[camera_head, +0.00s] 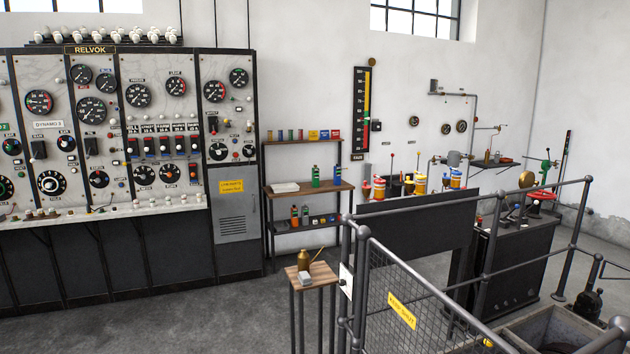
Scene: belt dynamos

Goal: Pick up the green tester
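A small upright green device (316,176), which looks like the green tester, stands on the middle wooden shelf (345,187) of the rack by the back wall. A similar blue device (337,176) stands just to its right, a little apart. A flat white item (285,187) lies to its left. On the lower dark shelf stand an orange-red device (294,215) and a darker one (305,214) whose colour is hard to tell. Neither of my grippers shows.
A small wooden stand (323,273) holding a brass oil can (304,258) stands before the rack. A railing with a mesh gate (420,318) blocks the right front. The dynamo panel (140,110) fills the left. Grey floor (210,315) is free at the front left.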

